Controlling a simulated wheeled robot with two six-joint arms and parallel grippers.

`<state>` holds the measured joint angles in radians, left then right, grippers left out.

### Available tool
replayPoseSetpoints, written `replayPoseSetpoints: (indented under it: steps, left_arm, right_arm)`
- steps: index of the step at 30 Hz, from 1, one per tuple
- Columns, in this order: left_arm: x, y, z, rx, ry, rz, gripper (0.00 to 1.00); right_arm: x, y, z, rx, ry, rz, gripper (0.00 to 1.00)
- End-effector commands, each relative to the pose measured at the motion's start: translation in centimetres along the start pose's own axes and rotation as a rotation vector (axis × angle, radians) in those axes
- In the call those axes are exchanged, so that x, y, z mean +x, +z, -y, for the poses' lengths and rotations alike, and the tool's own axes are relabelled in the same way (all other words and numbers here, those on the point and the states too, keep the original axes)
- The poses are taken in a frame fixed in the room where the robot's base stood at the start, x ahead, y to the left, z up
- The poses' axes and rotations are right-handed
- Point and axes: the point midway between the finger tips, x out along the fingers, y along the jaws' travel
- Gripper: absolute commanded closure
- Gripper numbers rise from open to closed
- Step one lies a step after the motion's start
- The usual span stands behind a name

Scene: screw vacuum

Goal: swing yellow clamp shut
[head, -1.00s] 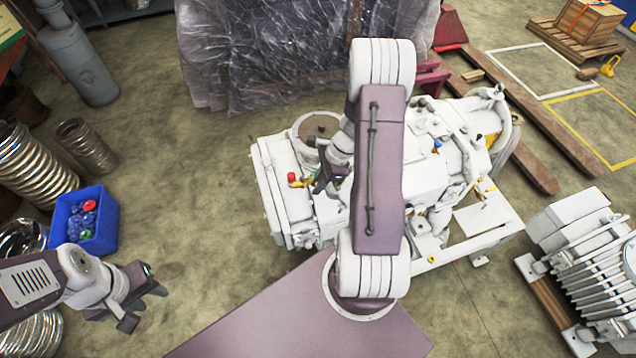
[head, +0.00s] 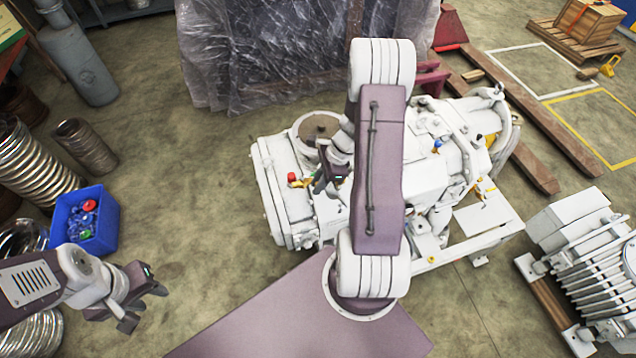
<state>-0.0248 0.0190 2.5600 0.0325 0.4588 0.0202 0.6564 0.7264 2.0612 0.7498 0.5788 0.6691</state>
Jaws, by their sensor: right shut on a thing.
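The white vacuum pump machine (head: 285,205) stands in the middle of the head view. On its left part is a small yellow clamp (head: 301,184) with a red knob (head: 291,177) beside it. My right gripper (head: 319,185) is at the clamp's right end, shut on it; the grip itself is small and partly hidden by the gripper body. My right arm hides the middle of the machine. My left gripper (head: 146,305) is open and empty above the floor at the lower left, far from the machine.
A blue bin (head: 112,222) with small coloured parts stands above my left gripper. Metal coils (head: 35,165) line the left edge. A plastic-wrapped crate (head: 270,50) is behind the machine, and a finned white unit (head: 585,255) stands at right. Floor between bin and machine is clear.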

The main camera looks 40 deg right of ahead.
Motion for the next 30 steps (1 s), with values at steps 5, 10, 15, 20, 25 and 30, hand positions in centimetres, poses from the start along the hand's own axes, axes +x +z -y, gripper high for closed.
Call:
replayPoseSetpoints:
  steps: [5, 10, 15, 20, 25, 30]
  left_arm:
    - [-0.05, -0.01, 0.0, 0.0, 0.0, 0.0, 0.64]
    - [-0.06, -0.01, 0.0, 0.0, 0.0, 0.0, 0.64]
    - [-0.06, -0.01, 0.0, 0.0, 0.0, 0.0, 0.64]
    - [-0.15, -0.02, 0.0, 0.0, 0.0, 0.0, 0.64]
    - [-0.46, -0.05, -0.01, 0.0, 0.0, 0.0, 0.64]
    - [-0.96, -0.1, -0.02, 0.0, 0.0, 0.0, 0.64]
  right_arm:
    - [-0.15, 0.05, 0.14, 0.0, -0.004, 0.0, 1.0]
    - [-0.16, 0.05, 0.16, 0.0, -0.004, 0.0, 1.0]
    - [-0.17, 0.05, 0.17, 0.0, -0.005, 0.0, 1.0]
    - [-0.23, 0.03, 0.16, -0.012, 0.0, 0.0, 1.0]
    - [-0.38, -0.12, -0.01, -0.069, 0.022, 0.0, 1.0]
    - [-0.58, -0.45, -0.41, -0.179, 0.068, 0.0, 1.0]
